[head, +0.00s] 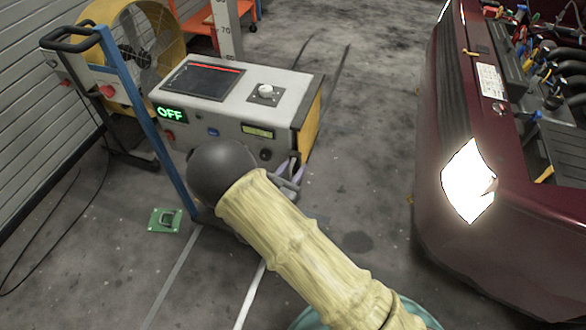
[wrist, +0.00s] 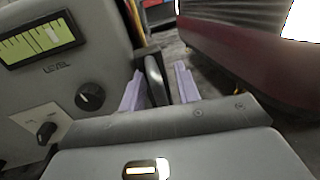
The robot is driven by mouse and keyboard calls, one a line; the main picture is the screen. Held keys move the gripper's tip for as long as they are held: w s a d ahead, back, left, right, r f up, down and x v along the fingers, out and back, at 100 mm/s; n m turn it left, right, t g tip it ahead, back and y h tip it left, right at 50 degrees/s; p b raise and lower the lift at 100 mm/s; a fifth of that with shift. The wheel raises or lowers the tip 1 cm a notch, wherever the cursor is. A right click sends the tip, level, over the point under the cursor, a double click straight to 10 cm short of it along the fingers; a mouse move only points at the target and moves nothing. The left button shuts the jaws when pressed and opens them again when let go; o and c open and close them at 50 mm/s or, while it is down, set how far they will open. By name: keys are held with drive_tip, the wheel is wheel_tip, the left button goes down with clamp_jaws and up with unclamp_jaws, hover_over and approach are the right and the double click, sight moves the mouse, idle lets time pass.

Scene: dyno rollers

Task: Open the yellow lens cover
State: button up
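The yellow lens cover appears to be the yellow panel (head: 311,127) on the right end of the grey tester box (head: 225,112). In the wrist view a thin yellow edge (wrist: 135,22) shows at the box's end. My gripper (head: 293,168) is at the lower right corner of the box, partly hidden by my arm. In the wrist view my gripper (wrist: 160,90) has its two pale purple fingers apart.
The box front carries a green OFF display (head: 170,114) and a level gauge (wrist: 40,38) with a dark knob (wrist: 90,97) below. A dark red car (head: 470,225) with a lit headlamp (head: 468,182) stands right. A green plate (head: 165,220) lies on the floor. Floor between box and car is clear.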

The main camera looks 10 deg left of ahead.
drive_tip(key=shift+c, duration=0.2)
clamp_jaws()
